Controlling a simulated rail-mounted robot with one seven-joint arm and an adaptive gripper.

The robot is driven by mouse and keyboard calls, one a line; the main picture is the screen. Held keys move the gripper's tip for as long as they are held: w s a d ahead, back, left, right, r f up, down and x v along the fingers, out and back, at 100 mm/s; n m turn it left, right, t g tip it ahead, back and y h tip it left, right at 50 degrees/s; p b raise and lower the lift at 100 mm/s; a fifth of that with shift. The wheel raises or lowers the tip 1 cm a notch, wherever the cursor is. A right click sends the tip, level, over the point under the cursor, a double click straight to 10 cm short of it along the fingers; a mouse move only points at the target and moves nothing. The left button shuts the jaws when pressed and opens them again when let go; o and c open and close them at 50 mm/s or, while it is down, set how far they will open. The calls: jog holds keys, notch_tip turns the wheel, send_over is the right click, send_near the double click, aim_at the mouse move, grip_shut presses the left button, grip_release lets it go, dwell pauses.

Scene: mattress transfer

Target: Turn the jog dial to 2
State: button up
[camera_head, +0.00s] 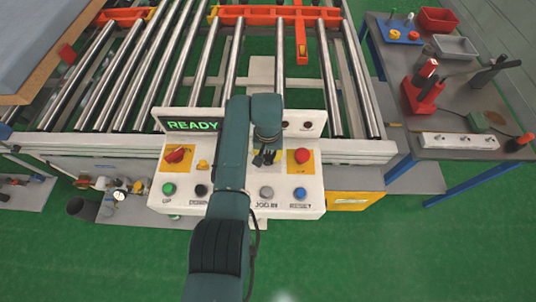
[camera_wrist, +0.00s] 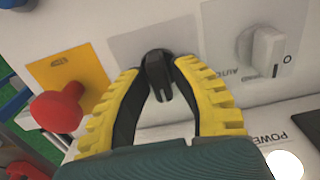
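A black dial (camera_wrist: 157,72) on a light grey plate shows in the wrist view, its pointer toward the bottom of the picture. No numbers are readable around it, so its setting is unclear. My gripper (camera_wrist: 157,68) has yellow-ribbed fingers, one on each side of the dial. The fingers stand apart with the dial between their tips; firm contact cannot be made out. In the head view my gripper (camera_head: 264,158) is over the white control panel (camera_head: 230,208), and it hides the dial there.
A red mushroom button (camera_wrist: 58,108) stands close beside one finger; a white selector knob (camera_wrist: 262,50) is on the other side. The panel also has a red knob (camera_head: 176,155), a READY display (camera_head: 192,125) and several push buttons. Metal rollers (camera_head: 205,65) lie behind.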

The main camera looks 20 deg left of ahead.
grip_shut()
jog(key=shift+f, duration=0.1)
jog(key=n, duration=0.4)
jog(key=shift+p, duration=0.3)
jog(key=shift+n, duration=2.4)
jog(key=shift+f, duration=0.1)
jog(key=shift+o, duration=2.2)
grip_release()
